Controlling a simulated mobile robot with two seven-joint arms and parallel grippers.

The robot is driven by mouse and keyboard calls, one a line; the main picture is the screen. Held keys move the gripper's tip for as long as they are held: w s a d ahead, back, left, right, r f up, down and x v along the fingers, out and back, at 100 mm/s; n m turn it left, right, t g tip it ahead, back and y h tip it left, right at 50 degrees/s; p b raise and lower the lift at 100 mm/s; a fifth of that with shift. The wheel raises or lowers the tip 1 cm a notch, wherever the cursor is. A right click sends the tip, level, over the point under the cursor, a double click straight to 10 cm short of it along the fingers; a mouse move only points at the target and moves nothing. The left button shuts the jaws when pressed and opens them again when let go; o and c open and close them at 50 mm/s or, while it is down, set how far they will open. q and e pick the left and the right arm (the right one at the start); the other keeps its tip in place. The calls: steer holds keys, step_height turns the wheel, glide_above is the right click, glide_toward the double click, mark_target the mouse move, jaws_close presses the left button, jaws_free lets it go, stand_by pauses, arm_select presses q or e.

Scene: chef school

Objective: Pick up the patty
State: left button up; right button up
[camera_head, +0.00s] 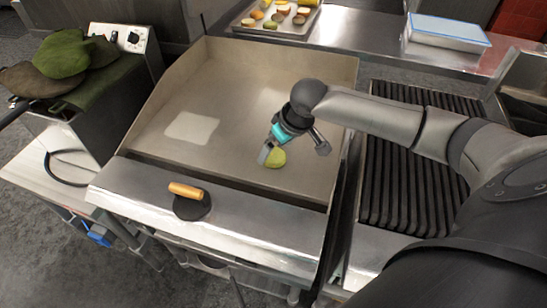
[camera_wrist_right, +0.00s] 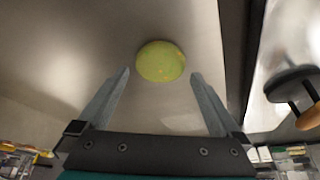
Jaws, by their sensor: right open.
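The patty (camera_head: 275,158) is a round, yellow-green disc lying on the flat steel griddle (camera_head: 225,110), near its front right part. My right gripper (camera_head: 267,152) is over the griddle, right at the patty in the head view and partly covering it. In the right wrist view the patty (camera_wrist_right: 160,62) shows whole, with small orange specks. There the right gripper (camera_wrist_right: 160,78) is open, and the patty lies just beyond and between its two fingertips. Nothing is held. I cannot tell the exact height of the fingertips above the griddle. My left gripper is not in view.
A round press with a wooden handle (camera_head: 187,191) stands on the griddle's front ledge. Raised walls edge the griddle. A ribbed grill (camera_head: 400,180) is to the right under my arm. A tray of food (camera_head: 268,30) sits behind. Dark green cloths (camera_head: 62,55) lie on the left appliance.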

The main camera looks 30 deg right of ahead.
mark_target(274, 154)
steer(key=shift+x, duration=1.1)
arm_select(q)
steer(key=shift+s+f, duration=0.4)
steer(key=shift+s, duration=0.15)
arm_select(e)
steer(key=shift+f, duration=0.1)
steer(key=c, duration=1.4)
arm_select(q)
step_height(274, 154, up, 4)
steer(key=p, duration=0.4)
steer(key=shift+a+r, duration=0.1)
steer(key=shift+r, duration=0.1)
arm_select(e)
step_height(274, 154, up, 20)
